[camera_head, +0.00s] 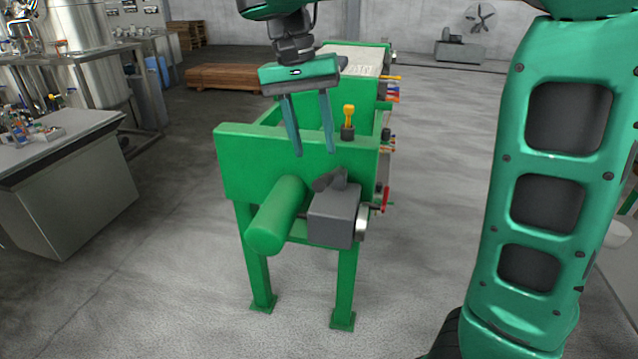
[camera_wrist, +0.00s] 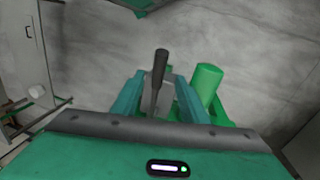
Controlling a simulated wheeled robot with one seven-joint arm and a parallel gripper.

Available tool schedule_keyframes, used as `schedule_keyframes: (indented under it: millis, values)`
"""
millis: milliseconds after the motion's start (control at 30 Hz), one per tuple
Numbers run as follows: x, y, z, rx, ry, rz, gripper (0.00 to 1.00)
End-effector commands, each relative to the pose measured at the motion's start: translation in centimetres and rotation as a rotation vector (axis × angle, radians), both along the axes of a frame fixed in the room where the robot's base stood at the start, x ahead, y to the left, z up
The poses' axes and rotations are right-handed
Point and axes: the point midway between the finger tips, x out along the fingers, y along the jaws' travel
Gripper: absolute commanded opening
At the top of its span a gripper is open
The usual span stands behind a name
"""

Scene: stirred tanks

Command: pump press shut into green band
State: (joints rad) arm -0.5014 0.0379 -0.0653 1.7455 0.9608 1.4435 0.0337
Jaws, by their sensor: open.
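The green press frame (camera_head: 290,165) stands in the middle of the head view. On its near end are a green cylinder (camera_head: 277,217) and a grey pump block (camera_head: 334,215) with a dark lever (camera_head: 331,180). My gripper (camera_head: 315,153) is open and empty, its fingers pointing down above the lever. In the wrist view the black lever (camera_wrist: 160,68) shows between the open fingers, with the green cylinder (camera_wrist: 207,82) to the right. I cannot tell whether the fingers touch it. A round gauge (camera_head: 362,222) on the block's right is seen edge-on; its face and green band are hidden.
A red handle (camera_head: 386,198) sits right of the pump, and a yellow-topped fitting (camera_head: 348,118) stands on the frame behind. A grey bench (camera_head: 70,190) with glassware is at left. The floor in front of the press is clear.

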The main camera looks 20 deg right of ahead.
Motion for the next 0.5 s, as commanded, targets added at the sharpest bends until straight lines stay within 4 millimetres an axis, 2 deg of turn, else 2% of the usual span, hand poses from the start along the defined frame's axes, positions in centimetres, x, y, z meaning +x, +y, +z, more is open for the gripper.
schedule_keyframes:
  millis: [300,500]
  values:
    - [-0.4,-0.3,-2.1,0.004,0.000,0.000,0.40]
    - [-0.6,-0.7,-4.6,0.002,0.002,-0.002,0.40]
